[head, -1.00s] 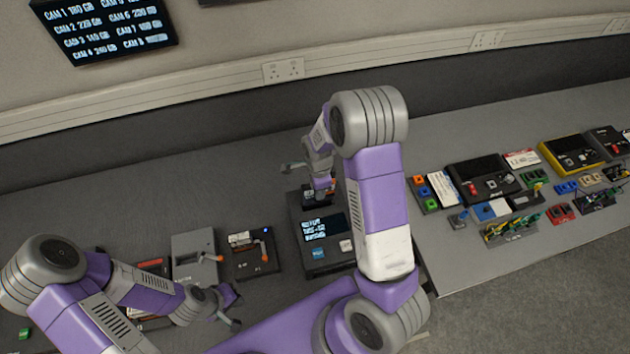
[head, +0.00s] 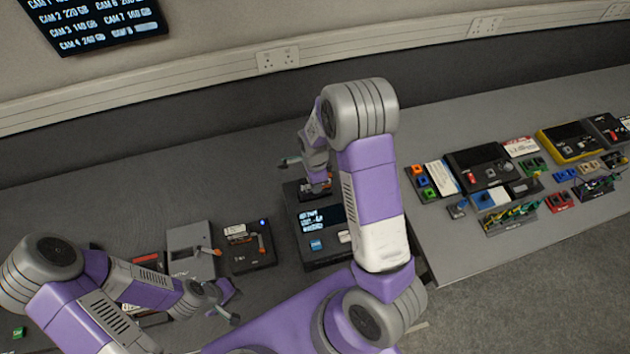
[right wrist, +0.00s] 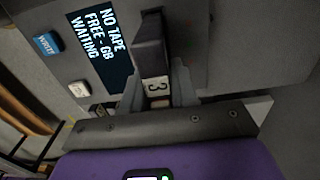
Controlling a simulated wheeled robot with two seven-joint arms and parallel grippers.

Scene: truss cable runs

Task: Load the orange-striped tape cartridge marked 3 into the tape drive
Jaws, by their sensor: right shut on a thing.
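The tape drive (head: 335,262) is a dark box on the desk with a lit screen (right wrist: 101,42) reading "NO TAPE", "FREE - GB", "WAITING". My right gripper (right wrist: 158,82) is shut on a dark cartridge (right wrist: 150,42) with a pale label marked 3, at the drive's far end in the head view. The cartridge's far end points at the drive face. I cannot tell whether it touches the drive or enters a slot. Its stripe colour is not clear. My left gripper (head: 228,302) is open and empty, left of the drive and low in the head view.
The drive has a blue button (right wrist: 47,43) and a white button (right wrist: 80,89). Several devices and small coloured parts lie on the right desk. The desk behind is clear.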

